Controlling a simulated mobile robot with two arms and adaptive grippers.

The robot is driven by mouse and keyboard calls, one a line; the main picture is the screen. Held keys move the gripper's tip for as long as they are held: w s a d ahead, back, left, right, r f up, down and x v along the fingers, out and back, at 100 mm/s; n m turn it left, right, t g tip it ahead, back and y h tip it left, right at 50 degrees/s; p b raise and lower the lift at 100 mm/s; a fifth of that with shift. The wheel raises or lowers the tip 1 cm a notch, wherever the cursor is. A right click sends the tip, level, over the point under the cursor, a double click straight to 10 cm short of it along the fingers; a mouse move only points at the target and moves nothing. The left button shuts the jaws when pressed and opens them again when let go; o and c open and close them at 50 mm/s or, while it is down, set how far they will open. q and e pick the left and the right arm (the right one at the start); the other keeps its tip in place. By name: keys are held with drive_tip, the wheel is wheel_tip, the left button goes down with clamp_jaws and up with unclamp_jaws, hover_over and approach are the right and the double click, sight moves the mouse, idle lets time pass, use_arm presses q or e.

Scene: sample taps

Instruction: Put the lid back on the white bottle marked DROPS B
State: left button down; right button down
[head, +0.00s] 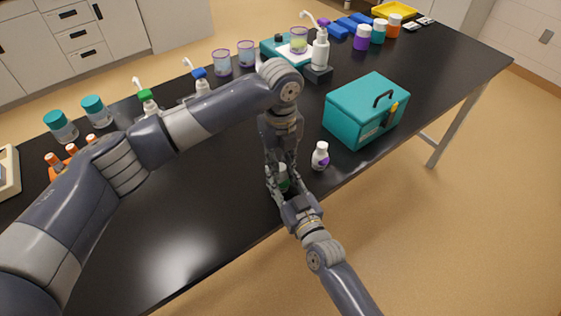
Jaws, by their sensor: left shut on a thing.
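A white bottle with a green label (284,185) is at the table's near edge, mostly hidden between my two grippers. Its lettering is too small to read. My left gripper (280,166) points down from above and is shut on a small pale thing at the bottle's top, which looks like the lid. Whether the lid touches the bottle is hidden. My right gripper (284,183) comes from the near side, with its fingers around the bottle; how tightly they close is hidden. A second white bottle with a purple label (320,156) stands upright to the right.
A teal box with a black handle (365,108) stands right of the bottles. Pump bottles (320,50), beakers (222,62), a teal-trimmed device (275,44) and several jars line the back. Orange-capped tubes (72,150) stand at left. The black table (175,225) is bare at front left.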

use_arm(q)
drive_tip(key=m, duration=0.6)
drive_tip(key=shift+w+a, duration=0.25)
drive_tip(key=shift+w, duration=0.1)
use_arm(e)
drive_tip(key=shift+s, duration=0.1)
use_arm(q)
drive_tip(key=c, duration=1.4)
unclamp_jaws()
drive_tip(key=shift+r, duration=0.1)
drive_tip(key=shift+c, duration=0.2)
drive_tip(key=shift+s+d, duration=0.1)
drive_tip(key=shift+s, duration=0.05)
drive_tip(key=shift+d, duration=0.1)
